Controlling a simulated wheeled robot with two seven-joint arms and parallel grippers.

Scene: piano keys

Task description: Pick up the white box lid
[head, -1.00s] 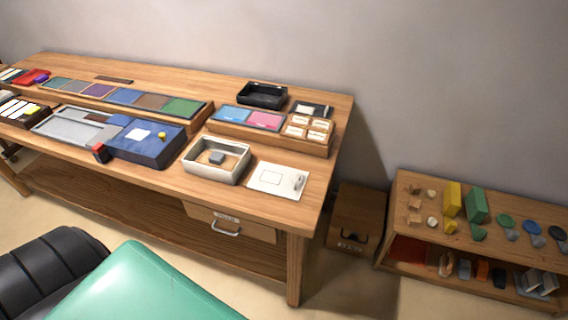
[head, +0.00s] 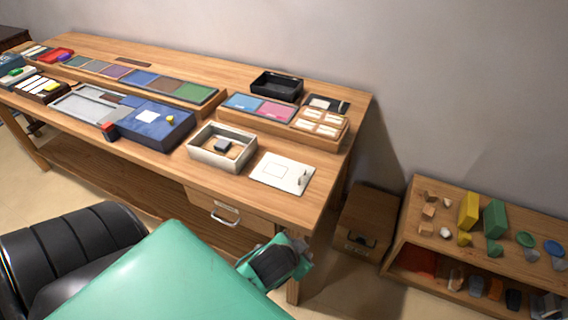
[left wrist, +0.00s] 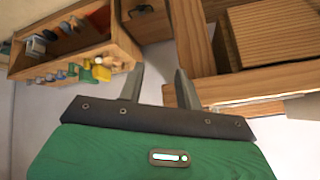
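The white box lid (head: 282,172) is a flat white panel with a small raised handle at its right end. It lies flat near the front right corner of the wooden table, right of the open white box (head: 222,148). A small dark-topped block sits inside that box. My left gripper (left wrist: 160,88) shows in the left wrist view with its two fingers apart and nothing between them. In the head view a green and black part of my arm is below the table's front edge; its fingers are hidden. My right gripper is not in view.
The wooden table (head: 175,166) has a drawer under its front edge. A black tray (head: 276,86) and a raised rack of cards (head: 322,122) stand behind the lid. A blue box (head: 155,126) is left. A low shelf (head: 412,215) with several blocks stands right.

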